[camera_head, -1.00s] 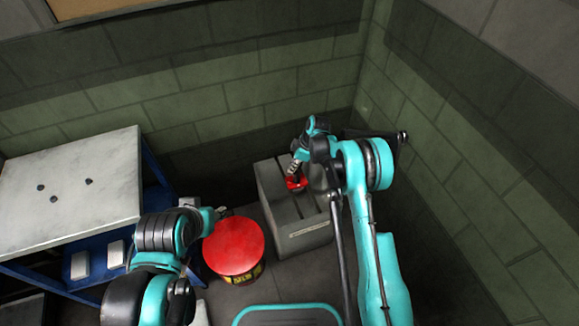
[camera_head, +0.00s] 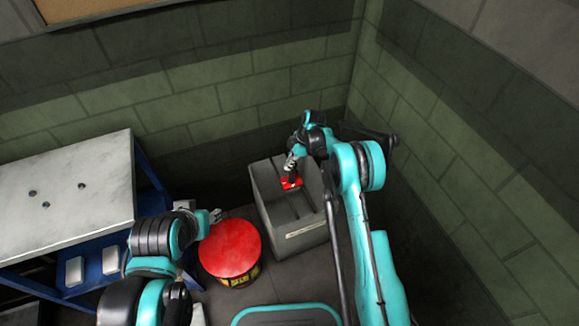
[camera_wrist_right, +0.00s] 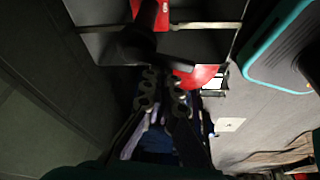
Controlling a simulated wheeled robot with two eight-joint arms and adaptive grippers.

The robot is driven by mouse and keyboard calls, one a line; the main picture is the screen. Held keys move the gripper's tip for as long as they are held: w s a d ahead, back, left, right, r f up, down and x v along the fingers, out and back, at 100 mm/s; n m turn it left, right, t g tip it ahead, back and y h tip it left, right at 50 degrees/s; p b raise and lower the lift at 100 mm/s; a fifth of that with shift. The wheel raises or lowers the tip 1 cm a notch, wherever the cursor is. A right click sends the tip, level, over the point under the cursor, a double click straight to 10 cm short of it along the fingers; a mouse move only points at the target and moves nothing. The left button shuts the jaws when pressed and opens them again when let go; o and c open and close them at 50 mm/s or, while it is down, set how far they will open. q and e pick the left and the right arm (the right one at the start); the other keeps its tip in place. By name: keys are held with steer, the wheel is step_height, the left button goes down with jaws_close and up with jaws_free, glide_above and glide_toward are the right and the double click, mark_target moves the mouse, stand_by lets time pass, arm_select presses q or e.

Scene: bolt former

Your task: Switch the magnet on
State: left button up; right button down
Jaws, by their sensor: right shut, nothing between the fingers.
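A red device (camera_head: 292,184), which I take to be the magnet, sits in a compartment of the grey bin (camera_head: 305,242). A dark knob or lever stands up on it. In the right wrist view the red device (camera_wrist_right: 152,12) is at the top edge, with the dark knob (camera_wrist_right: 137,42) in front of it. My right gripper (camera_head: 291,164) is shut and empty, just above the knob; its fingers (camera_wrist_right: 163,80) end close to the knob. I cannot tell if they touch. My left gripper (camera_head: 214,215) is small, beside the red drum; its jaws are unclear.
A red-topped drum (camera_head: 230,248) stands left of the bin. A workbench (camera_head: 60,190) with a pale top and blue frame is at the left. Walls close in behind and at the right. Bare floor (camera_head: 285,285) lies before the bin.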

steer(key=a, duration=0.4)
steer(key=p+v, duration=0.4)
steer(key=v, duration=0.6)
steer(key=shift+s, duration=0.1)
